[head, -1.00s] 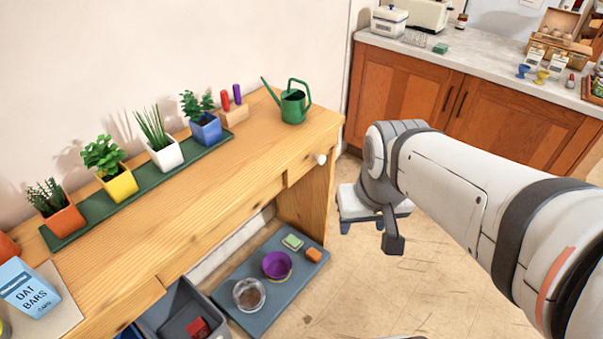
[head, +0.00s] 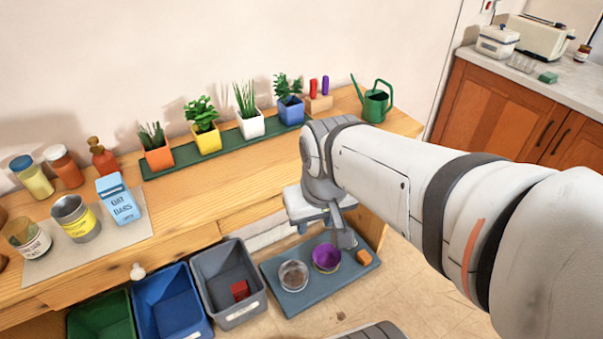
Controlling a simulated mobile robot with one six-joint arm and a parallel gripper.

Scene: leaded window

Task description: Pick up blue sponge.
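I cannot make out a blue sponge in the head view. My gripper (head: 316,222) hangs below the wrist, over the back of the blue-grey floor tray (head: 290,302). Its fingers are small and partly hidden, so I cannot tell if they are open. No held object shows. The tray holds a clear bowl (head: 293,275) with brown contents, a purple bowl (head: 326,257) and a small orange block (head: 364,257). My gripper covers the tray's back part, where a small green item showed earlier.
Green (head: 102,315), blue (head: 168,302) and grey (head: 228,283) bins stand left of the tray; the grey one holds a red item (head: 240,290). The wooden bench (head: 210,185) carries potted plants, jars and a watering can (head: 376,103). A small green block (head: 548,77) lies on the right counter.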

